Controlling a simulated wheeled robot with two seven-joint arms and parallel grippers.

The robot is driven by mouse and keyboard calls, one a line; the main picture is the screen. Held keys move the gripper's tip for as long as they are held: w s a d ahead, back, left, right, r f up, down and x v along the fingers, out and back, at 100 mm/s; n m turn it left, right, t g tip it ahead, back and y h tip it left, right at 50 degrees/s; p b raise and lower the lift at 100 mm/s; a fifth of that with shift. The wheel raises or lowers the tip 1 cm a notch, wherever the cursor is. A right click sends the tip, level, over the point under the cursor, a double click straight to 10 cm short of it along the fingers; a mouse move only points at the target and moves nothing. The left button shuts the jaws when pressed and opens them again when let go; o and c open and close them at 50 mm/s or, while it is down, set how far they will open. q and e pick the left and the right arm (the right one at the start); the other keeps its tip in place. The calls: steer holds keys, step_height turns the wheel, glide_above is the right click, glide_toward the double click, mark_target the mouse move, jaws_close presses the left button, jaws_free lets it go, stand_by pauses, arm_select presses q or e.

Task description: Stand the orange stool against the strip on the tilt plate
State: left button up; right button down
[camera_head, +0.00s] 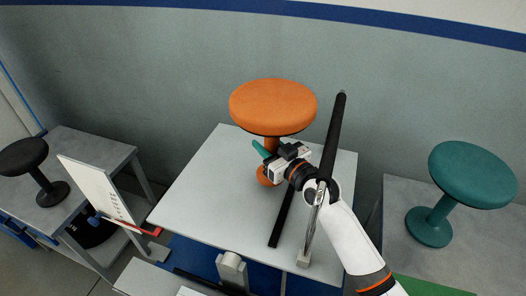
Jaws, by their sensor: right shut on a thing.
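The orange stool (272,105) is upright over the far part of the pale grey tilt plate (205,185). Its round seat hides the top of its stem, and its small orange foot is partly hidden by my gripper. I cannot tell whether the foot touches the plate. My right gripper (268,152), with a teal finger showing, is shut on the stool's stem below the seat. The black strip (282,216) lies on the plate to the right of the stool, partly hidden behind my right arm. My left gripper is not in view.
A black padded bar (333,135) on a metal post rises at the plate's right, close to my right arm. A green stool (470,180) stands on a right-hand table, a black stool (40,170) on a left one. A white board (98,188) leans at left.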

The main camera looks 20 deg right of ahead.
steer(key=shift+f, duration=1.5)
steer(key=c, duration=1)
jaws_free()
steer(key=shift+s+f, duration=0.15)
steer(key=shift+f, duration=0.1)
steer(key=b+v, duration=0.1)
steer(key=v, duration=0.9)
steer(key=shift+s+d+f, duration=0.1)
steer(key=shift+s, duration=0.25)
steer(key=shift+s+d+b, duration=0.2)
steer(key=shift+s+b, duration=0.1)
steer(key=shift+s, duration=0.25)
